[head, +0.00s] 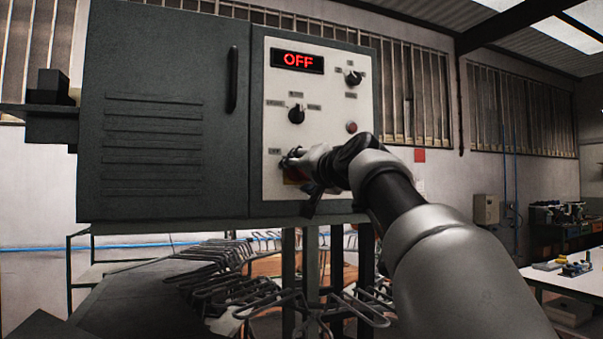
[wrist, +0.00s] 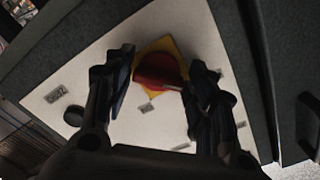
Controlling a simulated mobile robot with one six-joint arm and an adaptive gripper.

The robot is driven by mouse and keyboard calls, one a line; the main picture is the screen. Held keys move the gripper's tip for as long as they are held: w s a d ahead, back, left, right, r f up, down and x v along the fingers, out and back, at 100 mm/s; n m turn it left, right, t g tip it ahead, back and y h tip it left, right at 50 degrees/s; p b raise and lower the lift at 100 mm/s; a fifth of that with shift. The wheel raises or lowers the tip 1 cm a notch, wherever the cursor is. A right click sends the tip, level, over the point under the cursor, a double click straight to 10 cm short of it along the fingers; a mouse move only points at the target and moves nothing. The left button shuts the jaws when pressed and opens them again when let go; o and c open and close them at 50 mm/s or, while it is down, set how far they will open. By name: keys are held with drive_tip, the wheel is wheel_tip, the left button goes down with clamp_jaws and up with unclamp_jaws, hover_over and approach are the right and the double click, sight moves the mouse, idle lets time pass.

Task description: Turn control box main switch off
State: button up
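The control box (head: 150,120) is a dark grey cabinet with a pale panel (head: 325,100) on its right part. Its display (head: 297,61) reads OFF in red letters. The main switch (wrist: 155,70) is a red rotary knob on a yellow square plate in the wrist view. In the head view my gripper (head: 305,165) is at the panel's lower left and covers most of the switch. In the wrist view my gripper (wrist: 163,75) has one finger on each side of the red knob. The fingers are apart; contact with the knob is unclear.
Two black selector knobs, one in the middle (head: 296,114) and one at the upper right (head: 353,77), and a red button (head: 351,127) are on the panel. A black door handle (head: 232,80) is left of it. Metal hangers (head: 240,300) ring the machine below.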

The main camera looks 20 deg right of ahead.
drive_tip(key=shift+o, duration=1.4)
drive_tip(key=s, duration=1.2)
